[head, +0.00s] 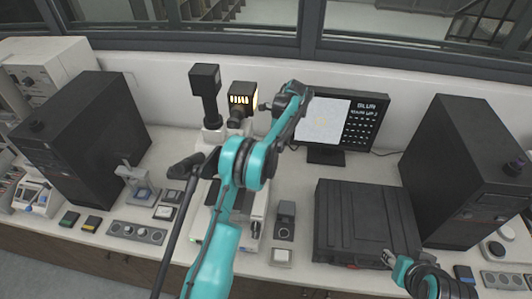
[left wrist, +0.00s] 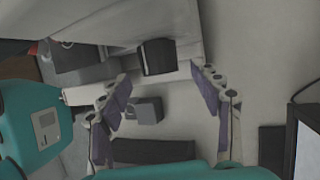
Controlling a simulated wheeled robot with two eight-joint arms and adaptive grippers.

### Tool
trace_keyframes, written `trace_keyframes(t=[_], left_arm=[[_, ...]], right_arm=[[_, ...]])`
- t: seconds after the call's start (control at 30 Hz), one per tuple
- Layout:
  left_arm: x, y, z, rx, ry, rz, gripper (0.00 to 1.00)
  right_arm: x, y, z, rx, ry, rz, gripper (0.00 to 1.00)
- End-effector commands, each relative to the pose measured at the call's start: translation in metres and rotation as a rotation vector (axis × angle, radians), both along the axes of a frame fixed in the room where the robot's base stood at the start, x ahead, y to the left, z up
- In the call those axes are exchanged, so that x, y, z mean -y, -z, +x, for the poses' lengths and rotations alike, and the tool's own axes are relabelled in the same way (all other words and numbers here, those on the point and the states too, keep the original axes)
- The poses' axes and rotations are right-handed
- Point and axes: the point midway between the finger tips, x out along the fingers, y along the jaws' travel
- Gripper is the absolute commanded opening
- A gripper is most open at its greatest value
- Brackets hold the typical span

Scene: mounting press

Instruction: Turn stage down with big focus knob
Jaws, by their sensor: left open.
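The microscope (head: 212,137) stands at the centre of the bench, with a black head and a lit lamp box (head: 243,98). My left arm crosses in front of it and hides much of its stand. In the left wrist view, my left gripper (left wrist: 163,100) is open, its two purple-padded fingers wide apart. A dark, rounded block (left wrist: 157,57) on a pale body shows between and beyond the fingers, apart from them; it may be the focus knob, but I cannot be sure. My right gripper (head: 393,262) is low at the right; its finger opening is unclear.
A monitor (head: 335,121) reading "BLUR" stands behind. A black case (head: 366,222) lies right of the microscope, between it and a black tower (head: 467,170). Another black tower (head: 82,130) stands left. A grey box (left wrist: 145,110) shows between the fingers in the wrist view.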

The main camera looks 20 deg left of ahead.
Motion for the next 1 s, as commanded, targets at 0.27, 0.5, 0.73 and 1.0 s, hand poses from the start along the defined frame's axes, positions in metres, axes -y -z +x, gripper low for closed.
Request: trace_keyframes(t=[0.27,0.5,0.73,1.0], left_arm=[[-0.009,0.027,-0.010,0.002,0.001,0.001,0.64],[-0.009,0.029,-0.011,0.001,0.001,0.002,0.64],[-0.009,0.029,-0.011,0.002,0.000,0.003,0.16],[-0.009,0.029,-0.011,0.011,0.001,0.005,0.14]], right_arm=[[0.000,0.002,0.000,0.000,0.000,0.000,0.40],[0.000,0.002,0.000,0.000,0.000,0.000,0.40],[0.000,0.002,0.000,0.000,0.000,0.000,0.40],[0.000,0.003,0.000,0.000,0.000,0.000,0.40]])
